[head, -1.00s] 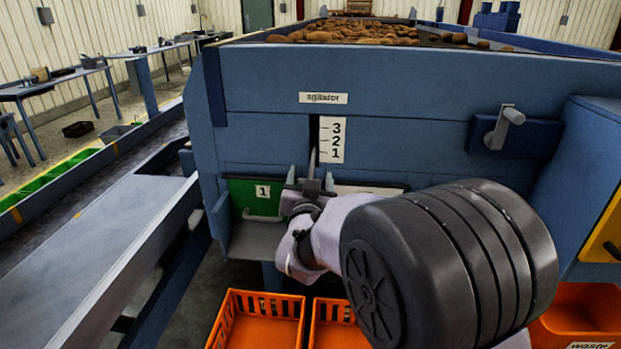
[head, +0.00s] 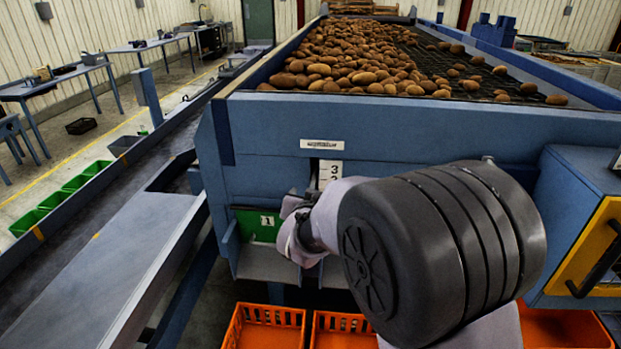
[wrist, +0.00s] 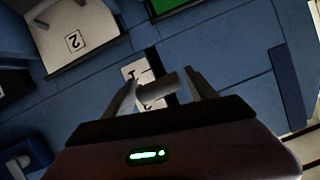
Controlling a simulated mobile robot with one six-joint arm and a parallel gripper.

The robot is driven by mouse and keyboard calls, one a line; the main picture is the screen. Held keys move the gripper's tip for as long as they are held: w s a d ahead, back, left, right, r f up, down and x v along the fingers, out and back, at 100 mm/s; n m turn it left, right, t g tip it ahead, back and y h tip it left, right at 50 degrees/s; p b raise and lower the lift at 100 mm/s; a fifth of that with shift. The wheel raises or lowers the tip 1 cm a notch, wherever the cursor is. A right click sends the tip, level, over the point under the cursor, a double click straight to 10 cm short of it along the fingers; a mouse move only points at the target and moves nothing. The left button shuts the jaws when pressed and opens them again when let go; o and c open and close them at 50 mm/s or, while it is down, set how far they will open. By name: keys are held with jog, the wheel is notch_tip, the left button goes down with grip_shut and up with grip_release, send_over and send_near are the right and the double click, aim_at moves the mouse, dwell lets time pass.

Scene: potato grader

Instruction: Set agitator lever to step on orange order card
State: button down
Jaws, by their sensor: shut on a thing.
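The agitator lever shows in the wrist view as a grey cylindrical handle (wrist: 158,91) between the two fingers of my gripper (wrist: 163,83), which is shut on it. The handle lies across the white step scale (wrist: 130,71), near its 1 and 2; the exact step cannot be told. In the head view the scale (head: 331,169) stands beside the dark slot under the agitator label (head: 322,144). There the 3 is clear, and my arm hides the lower part of the scale and most of the lever. No orange order card is visible.
A green panel marked 1 (head: 267,220) is left of my wrist. In the wrist view a pale panel marked 2 (wrist: 85,42) shows. Orange crates (head: 262,330) stand below. A yellow-framed door with a handle (head: 590,250) is at the right. Potatoes (head: 345,65) fill the hopper.

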jog(key=shift+g, duration=0.7)
notch_tip(320, 180, up, 4)
jog(key=p, duration=0.5)
jog(key=shift+w+p, duration=0.1)
jog(key=shift+p, duration=0.3)
jog(key=r+g+p, duration=0.1)
jog(key=p, duration=0.3)
jog(key=shift+w+r+p, duration=0.15)
jog(key=shift+w+p, duration=0.05)
jog(key=shift+p, duration=0.2)
jog(key=shift+w+r+p, duration=0.25)
jog(key=shift+r+p, duration=0.15)
jog(key=shift+p, duration=0.55)
jog(key=shift+c, duration=1.4)
grip_release()
jog(key=p+v, duration=0.2)
jog(key=v, duration=1.5)
jog(key=shift+r, duration=0.2)
